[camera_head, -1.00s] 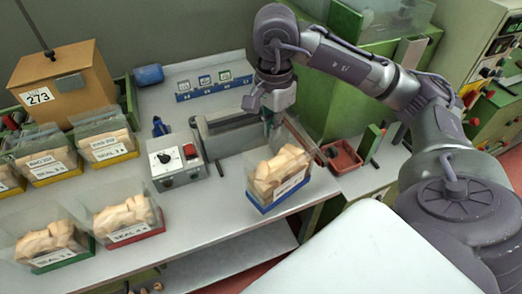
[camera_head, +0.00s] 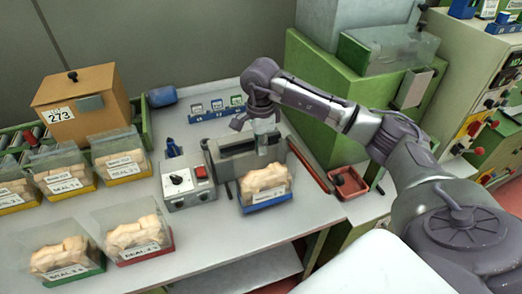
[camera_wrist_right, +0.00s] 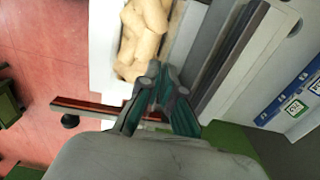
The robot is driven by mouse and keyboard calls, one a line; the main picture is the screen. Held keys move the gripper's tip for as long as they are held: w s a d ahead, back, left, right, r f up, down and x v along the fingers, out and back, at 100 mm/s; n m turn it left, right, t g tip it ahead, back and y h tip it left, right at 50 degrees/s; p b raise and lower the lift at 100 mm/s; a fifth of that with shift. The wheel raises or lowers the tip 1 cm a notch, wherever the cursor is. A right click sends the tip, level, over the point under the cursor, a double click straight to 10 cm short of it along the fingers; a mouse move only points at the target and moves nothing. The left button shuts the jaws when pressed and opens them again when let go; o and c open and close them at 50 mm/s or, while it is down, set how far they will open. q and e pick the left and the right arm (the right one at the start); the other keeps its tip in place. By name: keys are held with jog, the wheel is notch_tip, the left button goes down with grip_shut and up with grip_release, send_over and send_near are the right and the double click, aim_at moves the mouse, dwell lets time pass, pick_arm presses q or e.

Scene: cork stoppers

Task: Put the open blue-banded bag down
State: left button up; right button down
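The open blue-banded bag (camera_head: 265,198), clear-sided and full of corks, is upright at the front of the grey sealer, near the table's front edge. Whether its base touches the table is hard to tell. My right gripper (camera_head: 264,124) is above and behind it, pointing down. In the right wrist view, its green-padded fingers (camera_wrist_right: 160,78) are close together at the bag's edge, seemingly shut on the clear film. The corks of the bag (camera_wrist_right: 143,38) show just beyond the fingertips. My left gripper is not in view.
The sealer (camera_head: 240,152) stands behind the bag, with a control box (camera_head: 188,187) left of it. A red bar (camera_head: 309,166) and red tray (camera_head: 347,184) are to the right. Red-banded (camera_head: 134,228) and green-banded (camera_head: 62,254) bags stand at left. Table between is free.

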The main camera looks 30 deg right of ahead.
aim_at(265, 178)
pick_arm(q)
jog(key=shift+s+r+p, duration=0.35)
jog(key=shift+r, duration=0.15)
pick_arm(e)
notch_tip(265, 178, down, 3)
jog(key=shift+r, duration=0.1)
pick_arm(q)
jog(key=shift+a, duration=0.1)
pick_arm(e)
jog(key=shift+f, duration=0.2)
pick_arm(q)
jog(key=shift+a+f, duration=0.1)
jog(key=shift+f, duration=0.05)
pick_arm(e)
jog(key=c, duration=1.3)
grip_release()
jog(key=shift+s+r, duration=0.1)
